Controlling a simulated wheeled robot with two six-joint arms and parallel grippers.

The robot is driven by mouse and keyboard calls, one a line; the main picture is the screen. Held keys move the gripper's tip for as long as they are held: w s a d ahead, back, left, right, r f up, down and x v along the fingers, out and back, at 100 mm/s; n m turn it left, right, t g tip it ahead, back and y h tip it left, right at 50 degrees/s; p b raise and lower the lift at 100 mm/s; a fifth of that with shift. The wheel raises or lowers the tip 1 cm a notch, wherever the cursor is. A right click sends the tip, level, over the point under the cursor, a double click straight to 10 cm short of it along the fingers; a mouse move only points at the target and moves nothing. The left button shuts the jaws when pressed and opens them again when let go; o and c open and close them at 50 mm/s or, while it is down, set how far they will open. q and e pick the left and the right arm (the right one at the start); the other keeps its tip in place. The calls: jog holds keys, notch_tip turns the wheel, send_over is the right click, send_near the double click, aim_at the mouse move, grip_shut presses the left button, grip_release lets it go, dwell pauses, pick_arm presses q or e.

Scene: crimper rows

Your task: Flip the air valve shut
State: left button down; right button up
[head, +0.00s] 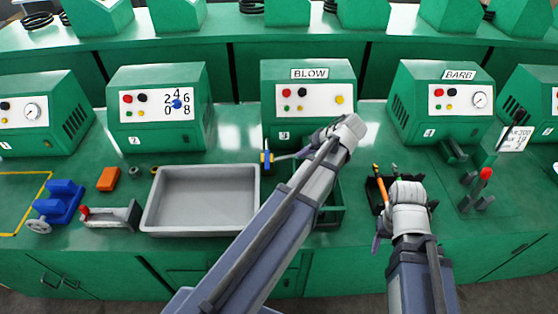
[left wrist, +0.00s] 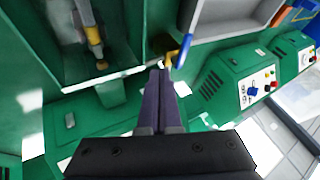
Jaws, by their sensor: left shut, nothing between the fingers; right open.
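In the left wrist view the valve's blue handle (left wrist: 184,50) shows just beyond my fingertips. My left gripper (head: 279,158) is shut and empty, its tips just right of the valve. In the left wrist view the shut fingers (left wrist: 157,72) lie beside the handle; I cannot tell whether they touch. My right gripper (head: 378,240) is open and empty at the right, near the bench front.
A grey tray (head: 150,215) lies left of the valve. A green bin (head: 330,214) is partly hidden behind my left arm. A dark holder with tools (head: 372,195) stands beside my right gripper. Other green machines line the bench, including BARB (head: 458,75).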

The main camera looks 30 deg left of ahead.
aim_at(267, 162)
pick_arm(q)
jog(key=s+a+f+b, duration=0.1)
jog(key=a+f+b, duration=0.7)
jog(key=a, duration=0.1)
jog(key=shift+s+a, duration=0.15)
jog(key=shift+s, duration=0.05)
dwell(0.6)
